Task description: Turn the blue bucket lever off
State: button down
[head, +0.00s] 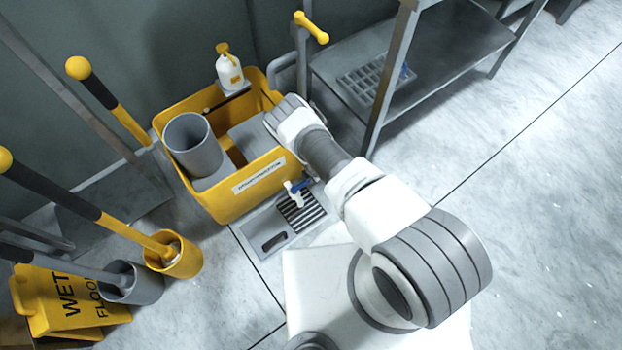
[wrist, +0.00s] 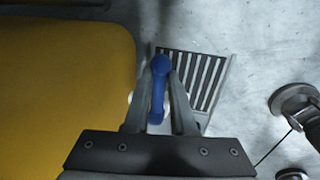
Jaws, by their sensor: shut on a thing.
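The blue lever (wrist: 159,85) shows in the wrist view between the fingers of my gripper (wrist: 161,76). My gripper is shut on it, with a grey finger along each side. In the head view, the blue lever (head: 299,186) sits on a small white tap at the lower front of the yellow bucket (head: 222,206), above a floor drain. The bucket fills the left of the wrist view (wrist: 65,85). In the head view my arm reaches over the bucket's right side, and I cannot clearly make out my fingertips there.
A slatted drain grate (head: 302,213) lies in the floor below the tap. A grey cylinder (head: 192,146) and a white bottle (head: 229,68) are at the bucket. A metal shelf (head: 430,50) stands behind right. Yellow-handled tools and a wet-floor sign (head: 70,300) stand left. Floor at right is clear.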

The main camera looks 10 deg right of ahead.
jog(key=shift+w+a, duration=0.1)
dwell(0.3)
jog(key=c, duration=0.8)
grip_release()
jog(key=shift+o, duration=0.2)
jog(key=s+d+r+p, duration=0.2)
jog(key=r+p, duration=0.6)
jog(key=r, duration=0.9)
jog(key=shift+s, duration=0.5)
jog(key=shift+s, duration=0.1)
